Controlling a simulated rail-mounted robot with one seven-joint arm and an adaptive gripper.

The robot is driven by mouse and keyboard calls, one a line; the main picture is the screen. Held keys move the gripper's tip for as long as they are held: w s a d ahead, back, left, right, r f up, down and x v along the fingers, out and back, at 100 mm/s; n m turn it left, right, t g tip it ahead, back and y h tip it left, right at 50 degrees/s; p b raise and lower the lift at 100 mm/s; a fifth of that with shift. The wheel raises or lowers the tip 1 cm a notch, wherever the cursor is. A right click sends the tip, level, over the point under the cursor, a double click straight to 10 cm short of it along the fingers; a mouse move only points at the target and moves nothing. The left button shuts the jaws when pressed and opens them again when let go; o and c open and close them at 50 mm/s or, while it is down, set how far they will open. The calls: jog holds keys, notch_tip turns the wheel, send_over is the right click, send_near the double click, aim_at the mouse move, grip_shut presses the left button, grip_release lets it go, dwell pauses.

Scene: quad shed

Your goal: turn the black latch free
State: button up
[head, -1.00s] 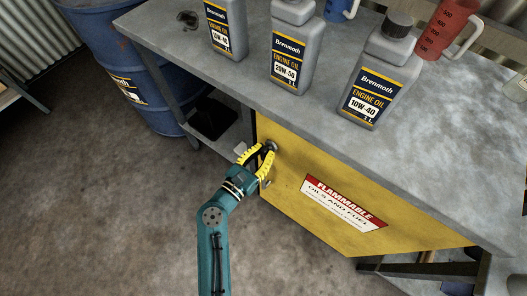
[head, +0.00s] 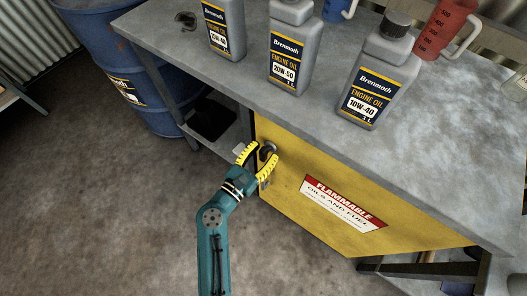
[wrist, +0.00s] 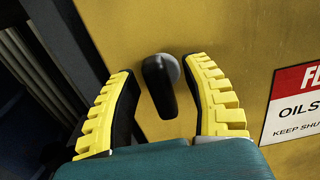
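The black latch (wrist: 160,88) is on the yellow cabinet door (head: 335,180), near its upper left edge. In the wrist view it hangs downward from a round grey base, tilted slightly from vertical. It also shows small and dark in the head view (head: 267,150). My gripper (wrist: 162,72) is open, with its yellow ribbed fingers on either side of the latch. A gap shows between the latch and each finger. The latch's lower tip is close to my gripper's palm in the picture; I cannot tell the depth between them.
The grey workbench top (head: 440,150) overhangs the door and carries several oil bottles, including one marked 10W-40 (head: 375,82). A blue barrel (head: 110,60) stands at the left. A red and white label (head: 343,203) is on the door. The floor in front is clear.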

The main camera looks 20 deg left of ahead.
jog(key=shift+s, duration=0.1)
jog(key=s+a, duration=0.2)
jog(key=s, duration=0.9)
jog(key=shift+s, duration=0.3)
jog(key=shift+a, duration=0.1)
